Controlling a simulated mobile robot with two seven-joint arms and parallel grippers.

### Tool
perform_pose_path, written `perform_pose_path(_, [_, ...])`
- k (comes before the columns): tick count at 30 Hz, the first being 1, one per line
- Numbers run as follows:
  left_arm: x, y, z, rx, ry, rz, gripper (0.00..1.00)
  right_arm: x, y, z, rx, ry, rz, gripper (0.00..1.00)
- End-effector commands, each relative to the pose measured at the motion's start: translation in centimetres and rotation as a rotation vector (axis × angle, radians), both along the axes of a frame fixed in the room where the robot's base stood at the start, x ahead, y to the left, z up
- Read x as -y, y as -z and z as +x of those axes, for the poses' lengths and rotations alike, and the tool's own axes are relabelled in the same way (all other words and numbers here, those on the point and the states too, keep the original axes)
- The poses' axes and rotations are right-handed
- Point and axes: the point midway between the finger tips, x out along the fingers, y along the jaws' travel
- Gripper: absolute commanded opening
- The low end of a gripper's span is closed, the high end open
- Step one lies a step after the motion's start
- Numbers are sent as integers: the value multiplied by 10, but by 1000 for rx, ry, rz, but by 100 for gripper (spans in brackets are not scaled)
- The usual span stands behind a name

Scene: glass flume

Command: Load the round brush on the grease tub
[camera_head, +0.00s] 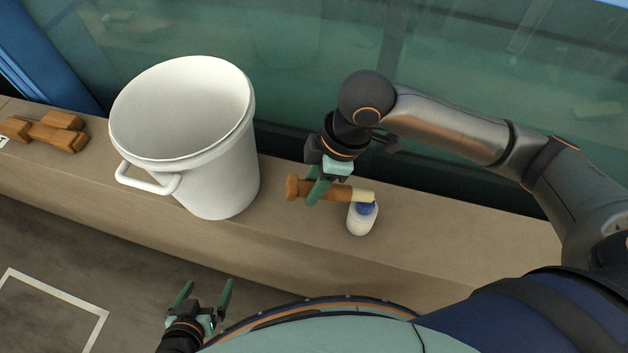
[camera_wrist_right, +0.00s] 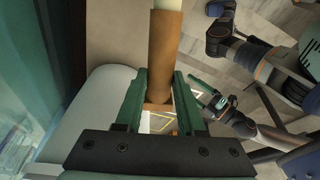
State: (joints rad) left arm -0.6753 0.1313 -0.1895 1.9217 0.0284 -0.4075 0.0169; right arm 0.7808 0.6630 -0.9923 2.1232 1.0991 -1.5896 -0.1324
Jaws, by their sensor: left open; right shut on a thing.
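The round brush (camera_head: 330,190) has a brown handle and a pale bristle end pointing right. My right gripper (camera_head: 316,194) is shut on its handle and holds it roughly level above the ledge. The brush's brown handle (camera_wrist_right: 177,55) also shows between the fingers in the right wrist view, with the pale end cut off at the top. The grease tub (camera_head: 361,222) is a small white pot with blue at its top, standing on the ledge. The bristle end overlaps the tub's top; I cannot tell whether they touch. My left gripper (camera_head: 207,289) is open and empty, low in front of the ledge.
A large white bucket (camera_head: 222,165) with a side handle stands on the ledge left of the brush. Several brown wooden blocks (camera_head: 48,132) lie at the far left. The glass wall (camera_head: 460,75) runs behind. The ledge (camera_head: 470,240) is clear right of the tub.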

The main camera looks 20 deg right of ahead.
Motion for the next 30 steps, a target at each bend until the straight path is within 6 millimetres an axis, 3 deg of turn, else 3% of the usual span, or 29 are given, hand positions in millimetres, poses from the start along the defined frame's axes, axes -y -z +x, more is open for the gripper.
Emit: perform_pose_path(30, [0,2,1,4,1,-1,100,0,8,0,-1,1,-1,0])
